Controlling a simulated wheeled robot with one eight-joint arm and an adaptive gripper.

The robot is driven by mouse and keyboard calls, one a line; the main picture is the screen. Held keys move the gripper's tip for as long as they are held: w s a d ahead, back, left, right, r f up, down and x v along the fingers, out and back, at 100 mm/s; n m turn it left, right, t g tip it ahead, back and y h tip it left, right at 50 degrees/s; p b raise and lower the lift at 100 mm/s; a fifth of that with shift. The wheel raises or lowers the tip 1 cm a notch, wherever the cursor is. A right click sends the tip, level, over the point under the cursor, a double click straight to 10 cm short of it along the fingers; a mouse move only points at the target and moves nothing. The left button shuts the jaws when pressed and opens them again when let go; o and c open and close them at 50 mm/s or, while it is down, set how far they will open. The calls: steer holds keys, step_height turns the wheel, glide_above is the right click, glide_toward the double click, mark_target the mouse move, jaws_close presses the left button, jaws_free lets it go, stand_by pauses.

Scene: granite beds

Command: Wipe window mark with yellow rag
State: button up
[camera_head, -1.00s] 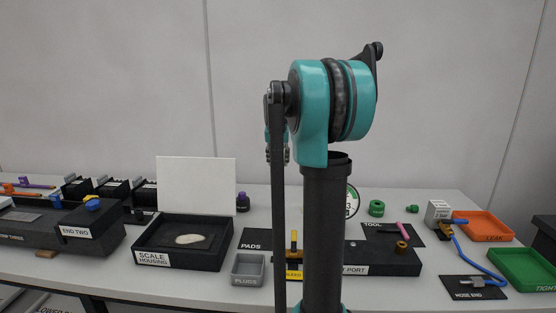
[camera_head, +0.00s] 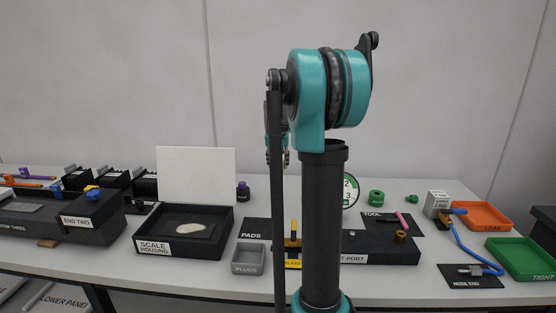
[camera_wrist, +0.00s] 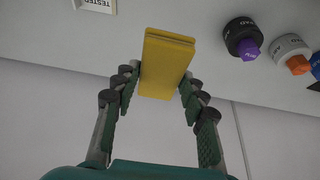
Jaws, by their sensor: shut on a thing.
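In the wrist view, my gripper (camera_wrist: 158,90) is shut on the yellow rag (camera_wrist: 168,60), a flat folded block held between the fingertips. The fingers grip its two sides, and it is clear of the table things in that view. In the head view, a pale whitish smear (camera_head: 191,228) lies on the dark window (camera_head: 204,243) inside the black scale housing (camera_head: 222,247), at left centre.
A white upright board (camera_head: 196,175) stands behind the housing. A grey plugs tray (camera_head: 248,269) sits to its right, and a black end-two block (camera_head: 90,231) to its left.

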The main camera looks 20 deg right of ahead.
step_height(320, 180, down, 7)
stand_by(1.1)
steer(key=o, duration=1.1)
steer(key=shift+f, duration=0.45)
steer(key=shift+f, duration=0.35)
steer(key=shift+f, duration=0.35)
steer(key=shift+f, duration=0.35)
steer(key=shift+f, duration=0.35)
